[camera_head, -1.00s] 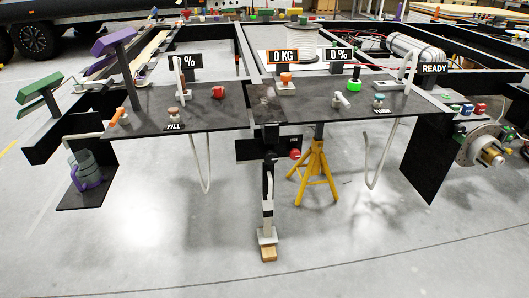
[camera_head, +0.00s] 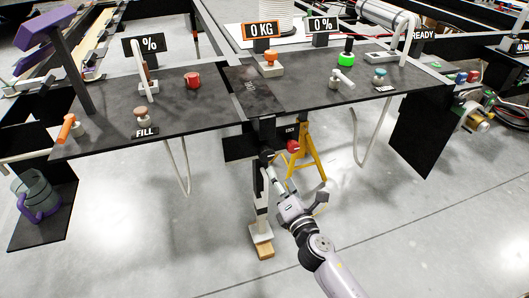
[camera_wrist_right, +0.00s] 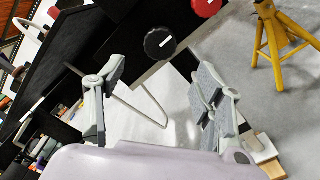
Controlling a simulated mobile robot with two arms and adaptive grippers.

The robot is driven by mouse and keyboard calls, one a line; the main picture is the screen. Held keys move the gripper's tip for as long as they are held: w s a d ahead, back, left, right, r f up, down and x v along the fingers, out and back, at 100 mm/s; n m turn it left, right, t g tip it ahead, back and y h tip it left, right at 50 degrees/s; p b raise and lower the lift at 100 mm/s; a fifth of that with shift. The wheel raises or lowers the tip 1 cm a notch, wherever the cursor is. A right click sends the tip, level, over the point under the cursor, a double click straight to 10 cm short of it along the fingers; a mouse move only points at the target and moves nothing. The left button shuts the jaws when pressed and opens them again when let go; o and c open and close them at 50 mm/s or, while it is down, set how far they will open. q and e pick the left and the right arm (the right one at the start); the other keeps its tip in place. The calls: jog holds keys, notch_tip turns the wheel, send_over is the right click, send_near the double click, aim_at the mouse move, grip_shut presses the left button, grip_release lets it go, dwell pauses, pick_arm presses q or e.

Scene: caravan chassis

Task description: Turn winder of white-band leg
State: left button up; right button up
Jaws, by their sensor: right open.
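A dark leg (camera_head: 260,205) hangs under the front of the black deck, with a pale foot on a wooden block (camera_head: 265,251). A black round knob with a white mark shows in the right wrist view (camera_wrist_right: 160,43), just beyond my fingers. I take it for the leg's winder; no white band can be told clearly. My right gripper (camera_head: 297,186) is close in front of the leg; in the wrist view its fingers (camera_wrist_right: 160,80) are spread with nothing between them. My left gripper is not in view.
A red knob (camera_head: 293,146) sits right of the leg, with a yellow stand (camera_head: 307,158) behind it. The black deck (camera_head: 215,105) carries several knobs, levers and signs above. A pale hose (camera_head: 183,170) hangs at left. The floor in front is clear.

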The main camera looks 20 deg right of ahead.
aim_at(268, 156)
jog(key=w+b, duration=0.1)
jog(key=w, duration=0.9)
jog(key=shift+w+a, duration=0.15)
jog(key=shift+w, duration=0.85)
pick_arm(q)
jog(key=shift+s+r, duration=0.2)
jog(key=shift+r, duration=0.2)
pick_arm(e)
jog(key=shift+c, duration=0.2)
jog(key=c, duration=1.1)
jog(key=shift+c, duration=0.2)
